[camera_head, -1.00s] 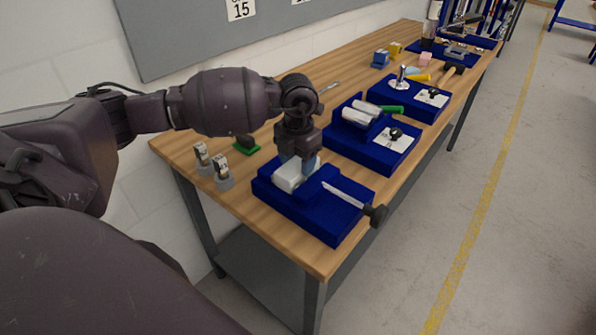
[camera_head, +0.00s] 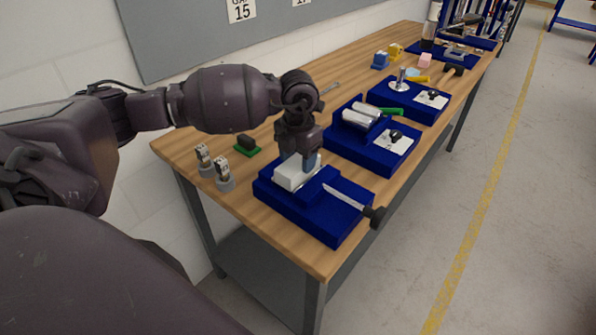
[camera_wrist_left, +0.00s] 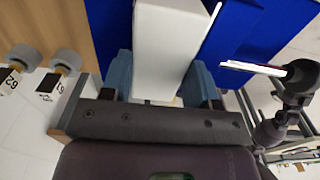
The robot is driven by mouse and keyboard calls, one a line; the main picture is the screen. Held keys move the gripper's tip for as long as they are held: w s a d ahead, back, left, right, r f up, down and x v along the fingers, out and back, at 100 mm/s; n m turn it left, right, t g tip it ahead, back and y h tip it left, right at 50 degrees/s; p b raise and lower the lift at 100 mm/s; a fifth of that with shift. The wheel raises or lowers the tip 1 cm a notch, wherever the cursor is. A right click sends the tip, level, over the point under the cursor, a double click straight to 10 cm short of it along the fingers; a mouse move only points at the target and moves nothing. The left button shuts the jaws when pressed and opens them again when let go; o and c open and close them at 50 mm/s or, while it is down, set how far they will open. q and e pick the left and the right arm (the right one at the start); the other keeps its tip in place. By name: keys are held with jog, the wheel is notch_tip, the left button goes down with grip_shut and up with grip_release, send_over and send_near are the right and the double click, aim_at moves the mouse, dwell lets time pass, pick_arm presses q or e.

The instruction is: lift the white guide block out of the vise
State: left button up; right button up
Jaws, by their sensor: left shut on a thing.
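The white guide block (camera_head: 290,178) is at the wall-side end of the blue vise (camera_head: 312,217), and its top and front side show. My left gripper (camera_head: 303,165) reaches down from above and is shut on the block. In the left wrist view the block (camera_wrist_left: 168,45) lies between the two blue-grey fingers of the gripper (camera_wrist_left: 160,85). Whether the block's underside still touches the vise is hidden. The vise's handle (camera_head: 345,196) with its dark knob sticks out toward the aisle. My right gripper is not in view.
Two grey-based labelled pieces (camera_head: 224,180) and a dark piece on a green base (camera_head: 246,147) stand left of the vise. More blue fixtures (camera_head: 372,150) stand farther along the wooden bench (camera_head: 190,150). A wall runs behind; the aisle side is open.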

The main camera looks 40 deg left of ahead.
aim_at(298, 162)
pick_arm(q)
jog(key=shift+r+p, duration=0.3)
jog(key=shift+r, duration=0.35)
jog(key=shift+r+p, duration=0.6)
jog(key=shift+r, duration=1.05)
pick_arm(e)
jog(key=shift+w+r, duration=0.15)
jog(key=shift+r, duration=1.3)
